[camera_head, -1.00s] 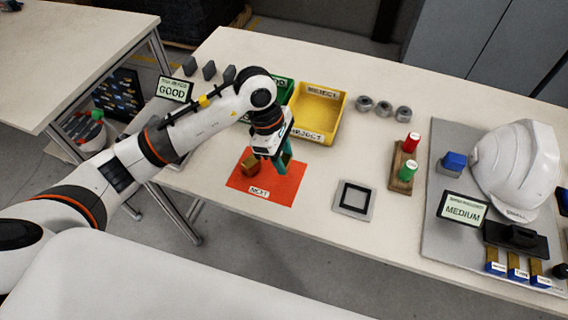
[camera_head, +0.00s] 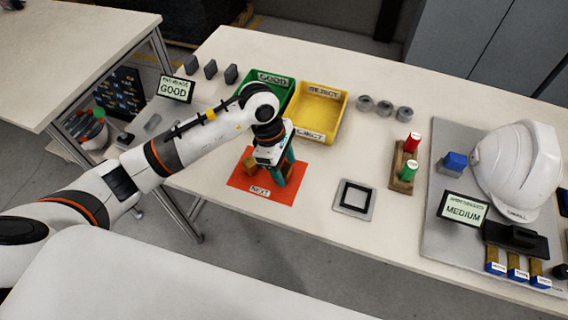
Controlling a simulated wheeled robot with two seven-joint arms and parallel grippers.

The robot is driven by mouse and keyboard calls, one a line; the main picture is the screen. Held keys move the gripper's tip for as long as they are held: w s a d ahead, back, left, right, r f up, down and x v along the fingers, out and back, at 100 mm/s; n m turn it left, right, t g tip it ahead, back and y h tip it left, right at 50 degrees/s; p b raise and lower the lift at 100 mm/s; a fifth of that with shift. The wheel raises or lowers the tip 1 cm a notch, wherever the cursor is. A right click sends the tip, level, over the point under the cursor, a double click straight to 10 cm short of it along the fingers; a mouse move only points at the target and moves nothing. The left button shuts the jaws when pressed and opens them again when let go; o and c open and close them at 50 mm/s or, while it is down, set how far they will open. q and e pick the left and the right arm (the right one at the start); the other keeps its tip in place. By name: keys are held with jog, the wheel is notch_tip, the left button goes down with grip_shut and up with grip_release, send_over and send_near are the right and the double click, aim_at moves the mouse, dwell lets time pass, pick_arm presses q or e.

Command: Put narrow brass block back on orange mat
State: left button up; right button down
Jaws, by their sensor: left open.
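The orange mat (camera_head: 283,193), labelled NEXT, lies on the table left of centre. A brass block (camera_head: 249,164) shows on the mat's left part, partly hidden behind my left gripper. I cannot tell whether it is the narrow one. My left gripper (camera_head: 284,175) is low over the mat, to the right of that block, with its teal fingers pointing down and apart. The gripper hides part of the mat, and I cannot make out a second block at the fingers. My right gripper is not in view.
Behind the mat stand a green GOOD bin (camera_head: 270,83) and a yellow REJECT bin (camera_head: 318,108). A square black-framed plate (camera_head: 354,199) and a wooden stand (camera_head: 399,168) with red and green buttons are to the right. A white helmet (camera_head: 515,165) rests on a grey board.

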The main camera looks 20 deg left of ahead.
pick_arm(q)
jog(key=shift+r, duration=0.1)
jog(key=shift+r, duration=0.2)
jog(key=b+v, duration=0.1)
jog(key=v, duration=1)
jog(key=shift+r, duration=0.35)
jog(key=shift+a, duration=0.1)
